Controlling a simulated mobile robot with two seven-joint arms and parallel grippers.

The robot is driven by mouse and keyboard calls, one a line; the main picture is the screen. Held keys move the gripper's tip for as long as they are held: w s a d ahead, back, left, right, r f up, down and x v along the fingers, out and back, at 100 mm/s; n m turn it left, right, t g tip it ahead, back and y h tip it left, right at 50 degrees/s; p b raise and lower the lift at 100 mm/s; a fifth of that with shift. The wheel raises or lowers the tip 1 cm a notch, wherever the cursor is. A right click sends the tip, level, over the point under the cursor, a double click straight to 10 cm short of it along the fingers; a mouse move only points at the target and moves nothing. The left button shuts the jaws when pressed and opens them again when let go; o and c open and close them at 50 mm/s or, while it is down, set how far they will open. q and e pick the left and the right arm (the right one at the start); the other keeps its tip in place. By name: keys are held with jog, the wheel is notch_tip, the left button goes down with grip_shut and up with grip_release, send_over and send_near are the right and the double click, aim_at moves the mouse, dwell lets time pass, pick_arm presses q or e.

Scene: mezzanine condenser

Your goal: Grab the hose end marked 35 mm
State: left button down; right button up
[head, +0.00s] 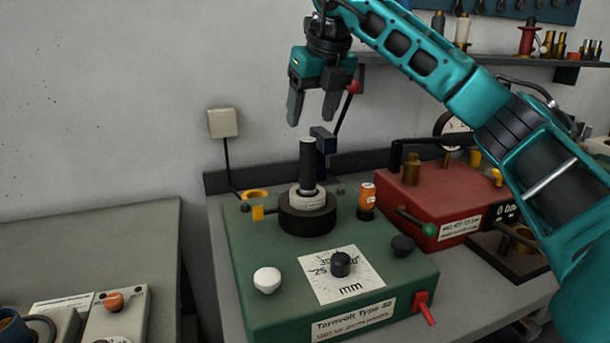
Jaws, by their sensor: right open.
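A black upright cylinder (307,160) with a pale grey collar (307,198) stands in a dark round ring on the green machine (330,322). It looks like a hose end, but I cannot read a 35 mm mark on it; the small label on the collar is too small to read. My right gripper (312,112) is open and empty, fingers pointing down, above the black cylinder and apart from it in the picture. My left gripper is not in view.
A dark blue post (323,141) stands just behind the cylinder. A red machine (443,192) stands right.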

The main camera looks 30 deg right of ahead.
aim_at(308, 140)
jog(key=x, duration=0.4)
jog(key=shift+s+x, duration=0.1)
jog(key=shift+x, duration=1.25)
jog(key=shift+s+x, duration=0.15)
jog(key=shift+x, duration=1.2)
jog(key=shift+d+f, duration=0.1)
jog(key=shift+d, duration=0.1)
grip_shut()
